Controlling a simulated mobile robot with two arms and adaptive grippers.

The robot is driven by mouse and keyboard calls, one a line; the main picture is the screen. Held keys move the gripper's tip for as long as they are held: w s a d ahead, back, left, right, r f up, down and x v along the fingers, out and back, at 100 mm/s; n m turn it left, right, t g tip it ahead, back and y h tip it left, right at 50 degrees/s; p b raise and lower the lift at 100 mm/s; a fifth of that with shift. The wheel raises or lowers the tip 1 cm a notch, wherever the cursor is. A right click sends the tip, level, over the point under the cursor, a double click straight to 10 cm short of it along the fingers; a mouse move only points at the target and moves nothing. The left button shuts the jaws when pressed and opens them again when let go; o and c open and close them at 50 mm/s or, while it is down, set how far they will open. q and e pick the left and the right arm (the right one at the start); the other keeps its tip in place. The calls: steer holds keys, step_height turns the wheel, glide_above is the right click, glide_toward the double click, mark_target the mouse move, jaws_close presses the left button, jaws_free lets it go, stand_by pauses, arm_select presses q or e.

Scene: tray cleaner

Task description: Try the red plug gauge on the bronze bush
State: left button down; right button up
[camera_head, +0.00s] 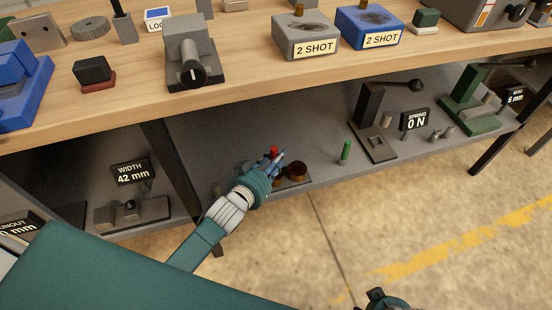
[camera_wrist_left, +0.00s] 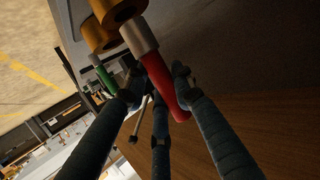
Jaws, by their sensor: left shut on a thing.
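The red plug gauge (camera_wrist_left: 166,85) has a red handle and a plain silver end, which shows in the left wrist view. My left gripper (camera_wrist_left: 158,88) is shut on the red handle; the head view shows it (camera_head: 275,162) reaching over the lower shelf, with a bit of red (camera_head: 274,151) among the fingers. A bronze bush (camera_head: 297,172) stands just right of the fingers. The left wrist view shows two bronze pieces (camera_wrist_left: 117,10) close to the silver end; I cannot tell whether they touch. What seems to be my right gripper (camera_head: 384,300) is cut off at the bottom edge.
A green plug gauge (camera_head: 345,150) stands upright on the lower shelf (camera_head: 325,178), right of the bush. A spring tester (camera_head: 375,130) stands further right. The bench top (camera_head: 250,75) overhangs the shelf. A table leg (camera_head: 175,165) stands left of my left arm.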

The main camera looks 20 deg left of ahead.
steer(key=shift+f, duration=0.6)
steer(key=shift+w+r, duration=0.1)
arm_select(q)
steer(key=shift+f, duration=0.25)
arm_select(e)
steer(key=shift+w+a+r, duration=0.1)
steer(key=shift+w+r, duration=0.05)
steer(key=shift+r, duration=0.45)
steer(key=shift+r, duration=0.1)
arm_select(q)
steer(key=shift+f, duration=0.15)
arm_select(e)
steer(key=shift+r, duration=0.1)
arm_select(q)
steer(key=shift+f, duration=0.1)
arm_select(e)
steer(key=shift+r, duration=0.3)
arm_select(q)
steer(key=shift+f+b, duration=0.1)
steer(key=shift+b, duration=0.2)
arm_select(e)
steer(key=shift+s+r, duration=0.2)
arm_select(q)
steer(key=shift+f, duration=0.1)
arm_select(e)
steer(key=shift+r, duration=0.2)
